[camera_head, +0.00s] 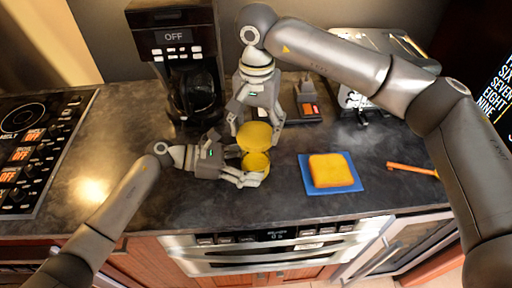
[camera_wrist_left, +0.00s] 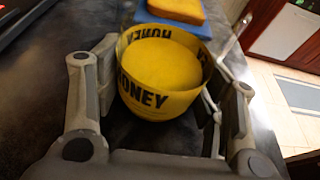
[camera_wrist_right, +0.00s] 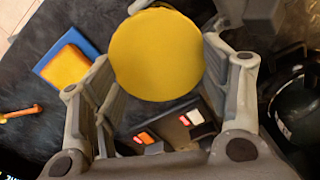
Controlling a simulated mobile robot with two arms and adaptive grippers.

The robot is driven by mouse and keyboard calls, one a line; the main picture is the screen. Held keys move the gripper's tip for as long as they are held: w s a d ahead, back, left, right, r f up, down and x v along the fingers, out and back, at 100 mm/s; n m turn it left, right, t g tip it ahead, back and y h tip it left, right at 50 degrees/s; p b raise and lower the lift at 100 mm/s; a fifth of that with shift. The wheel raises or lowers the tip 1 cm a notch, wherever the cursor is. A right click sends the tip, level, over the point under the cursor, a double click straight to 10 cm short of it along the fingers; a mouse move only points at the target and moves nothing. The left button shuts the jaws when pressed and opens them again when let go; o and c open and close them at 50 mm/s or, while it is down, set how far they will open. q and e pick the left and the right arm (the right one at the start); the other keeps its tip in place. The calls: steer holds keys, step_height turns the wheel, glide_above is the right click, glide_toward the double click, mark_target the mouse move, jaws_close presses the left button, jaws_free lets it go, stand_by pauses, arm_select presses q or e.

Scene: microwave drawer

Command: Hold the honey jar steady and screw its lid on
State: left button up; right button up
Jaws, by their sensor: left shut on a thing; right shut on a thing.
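The honey jar (camera_head: 256,163) is yellow and stands near the counter's front edge, its top uncovered. Its HONEY band shows in the left wrist view (camera_wrist_left: 158,100). My left gripper (camera_head: 250,170) comes from the left and is shut around the jar's side. The round yellow lid (camera_head: 254,135) is held by my right gripper (camera_head: 257,124), which reaches down from behind. The lid also fills the middle of the right wrist view (camera_wrist_right: 157,55). In the head view the lid sits just behind and above the jar and overlaps its back rim; the exact gap cannot be told.
A slice of bread (camera_head: 333,170) lies on a blue board (camera_head: 312,182) to the right. An orange-handled utensil (camera_head: 405,169) lies farther right. A coffee maker (camera_head: 180,65) stands behind left, and a cooktop (camera_head: 30,150) is at far left. Counter left of the jar is clear.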

mark_target(256, 161)
steer(key=shift+f, duration=2)
stand_by(3.6)
arm_select(q)
steer(key=shift+o, duration=0.7)
steer(key=c, duration=0.7)
steer(key=shift+c, duration=0.4)
arm_select(e)
steer(key=o, duration=0.8)
steer(key=shift+c, duration=0.2)
steer(key=c, duration=1.2)
arm_select(q)
steer(key=shift+s, duration=0.1)
arm_select(e)
steer(key=m, duration=0.5)
steer(key=shift+a, duration=0.1)
